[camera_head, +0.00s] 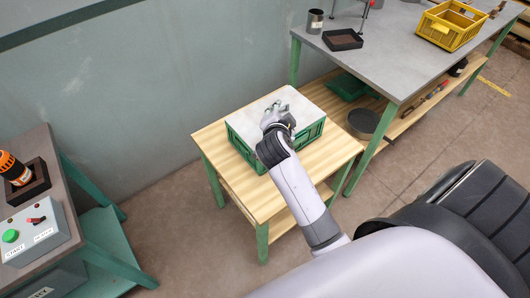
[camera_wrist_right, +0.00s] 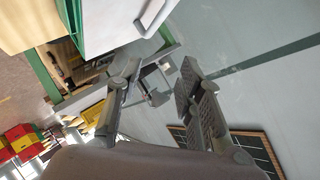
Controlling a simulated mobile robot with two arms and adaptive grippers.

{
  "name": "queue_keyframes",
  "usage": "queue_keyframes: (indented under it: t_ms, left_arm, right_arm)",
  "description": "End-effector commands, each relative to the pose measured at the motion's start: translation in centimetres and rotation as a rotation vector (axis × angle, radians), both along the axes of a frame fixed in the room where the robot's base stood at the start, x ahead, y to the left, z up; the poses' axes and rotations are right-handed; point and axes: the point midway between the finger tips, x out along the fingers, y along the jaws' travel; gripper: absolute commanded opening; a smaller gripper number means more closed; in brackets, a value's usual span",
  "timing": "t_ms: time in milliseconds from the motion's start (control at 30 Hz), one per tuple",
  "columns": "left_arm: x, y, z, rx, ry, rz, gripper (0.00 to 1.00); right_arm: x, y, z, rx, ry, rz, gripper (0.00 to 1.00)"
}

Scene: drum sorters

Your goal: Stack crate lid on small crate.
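The small green crate (camera_head: 305,137) stands on a low wooden table. The pale crate lid (camera_head: 300,108) lies over its top and looks about level with the rim. My right gripper (camera_head: 280,112) is over the lid's far middle part, and my arm hides part of the lid and crate. In the right wrist view the gripper (camera_wrist_right: 160,72) has its fingers apart with nothing between them. The white lid (camera_wrist_right: 108,22) with a grey handle (camera_wrist_right: 152,18) is at the top left there, apart from the fingers, beside a green crate edge (camera_wrist_right: 70,18). My left gripper is not in view.
The wooden table (camera_head: 215,142) has bare wood around the crate. A grey workbench (camera_head: 400,45) with a yellow crate (camera_head: 447,27) and a black tray (camera_head: 343,40) is at right. A control box (camera_head: 35,232) stands on a bench at left. A wall is behind.

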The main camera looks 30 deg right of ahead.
Motion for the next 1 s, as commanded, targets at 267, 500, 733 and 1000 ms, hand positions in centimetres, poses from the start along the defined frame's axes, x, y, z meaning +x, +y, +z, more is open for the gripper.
queue_keyframes:
  t_ms: [267,500,733,1000]
  left_arm:
    - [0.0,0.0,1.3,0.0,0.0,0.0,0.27]
    - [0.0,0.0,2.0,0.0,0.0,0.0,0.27]
    - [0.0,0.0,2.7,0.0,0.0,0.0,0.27]
    - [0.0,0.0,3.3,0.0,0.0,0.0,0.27]
  right_arm:
    - [-4.2,3.7,0.6,-0.002,0.005,0.179,0.34]
    - [-7.5,7.1,1.4,0.0,0.005,0.318,0.34]
    - [-10.7,10.2,2.5,0.002,0.007,0.437,0.34]
    - [-13.7,13.2,4.0,0.003,0.007,0.546,0.34]
